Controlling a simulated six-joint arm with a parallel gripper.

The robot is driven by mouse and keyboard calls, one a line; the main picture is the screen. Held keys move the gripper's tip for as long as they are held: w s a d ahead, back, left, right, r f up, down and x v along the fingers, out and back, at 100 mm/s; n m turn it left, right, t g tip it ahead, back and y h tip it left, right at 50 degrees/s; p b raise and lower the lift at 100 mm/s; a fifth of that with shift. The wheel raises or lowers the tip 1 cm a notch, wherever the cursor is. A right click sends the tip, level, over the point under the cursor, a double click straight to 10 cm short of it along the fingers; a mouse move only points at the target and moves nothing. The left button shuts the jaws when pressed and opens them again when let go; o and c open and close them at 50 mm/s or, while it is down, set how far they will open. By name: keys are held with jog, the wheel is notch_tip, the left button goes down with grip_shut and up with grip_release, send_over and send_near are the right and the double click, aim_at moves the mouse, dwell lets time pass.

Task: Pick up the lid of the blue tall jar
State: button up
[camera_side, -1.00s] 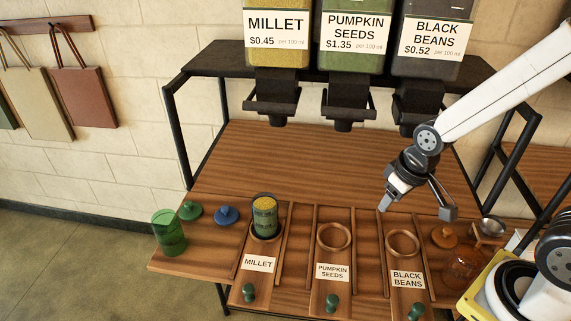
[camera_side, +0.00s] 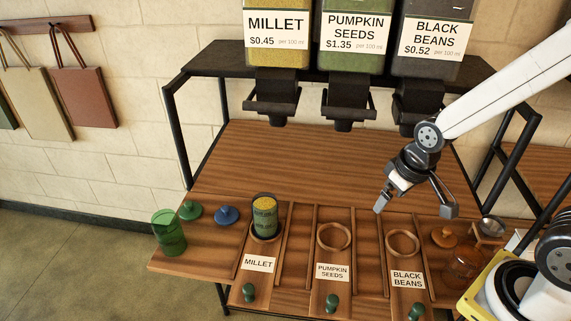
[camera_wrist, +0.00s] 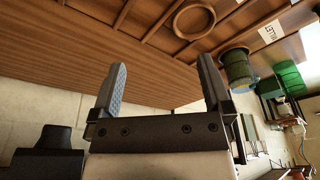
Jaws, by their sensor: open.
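A blue lid with a knob (camera_side: 227,215) lies on the wooden counter, left of the millet ring. A tall bluish-green jar (camera_side: 265,218) with yellow grain inside stands upright in the millet ring; it also shows in the wrist view (camera_wrist: 237,70). My gripper (camera_side: 414,207) is open and empty above the counter near the black beans ring, far to the right of the blue lid. Its two spread fingers show in the wrist view (camera_wrist: 160,70) with nothing between them. I cannot make out the blue lid in the wrist view.
A green lid (camera_side: 190,210) and an open green jar (camera_side: 169,234) stand left of the blue lid. An orange lid (camera_side: 444,237) and orange jar (camera_side: 463,266) are at the right. Dispensers (camera_side: 347,100) hang above; the rear counter is clear.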

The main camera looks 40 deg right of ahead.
jog(key=shift+w+v, duration=0.45)
jog(key=shift+v, duration=1.65)
jog(key=w+a+n+t+h, duration=0.1)
jog(key=w+a+n+h, duration=0.25)
jog(key=w+n, duration=0.45)
jog(key=w+a+n+t+h, duration=0.1)
jog(key=w+a+n+h, duration=0.1)
jog(key=w+a+n, duration=0.6)
jog(key=w+a+n+t, duration=0.4)
jog(key=a+n, duration=0.4)
jog(key=w+a+n+t, duration=0.3)
jog(key=a+n+t, duration=0.1)
jog(key=a+n, duration=0.35)
send_near(226, 213)
jog(key=x, duration=0.3)
jog(key=shift+w+d+r+y, duration=0.2)
jog(key=shift+r+y, duration=0.05)
jog(key=shift+r, duration=0.05)
jog(key=shift+f, duration=0.5)
jog(key=shift+x, duration=3.85)
